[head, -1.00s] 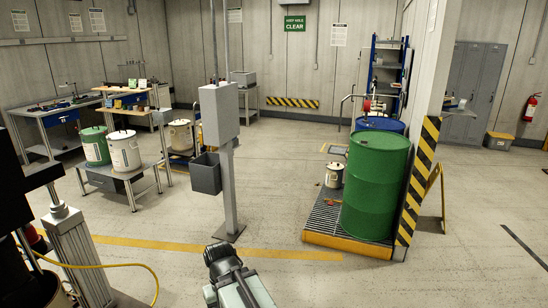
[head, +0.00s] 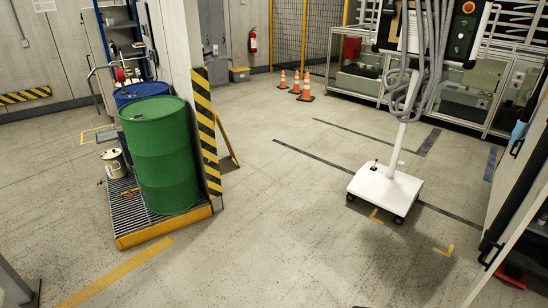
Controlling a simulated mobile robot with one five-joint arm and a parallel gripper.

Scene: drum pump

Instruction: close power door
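No door that I can name for certain as the power door is in view. At the right edge stands a tall dark panel with a black handle (head: 491,253), partly cut off by the frame; I cannot tell whether it is a door or open. My gripper is not in view.
A green drum (head: 160,155) stands on a yellow-edged grating at left, beside a striped pillar (head: 207,135). A white wheeled stand (head: 385,190) is right of centre. Orange cones (head: 305,88) are at the back. The floor between the drum and the stand is clear.

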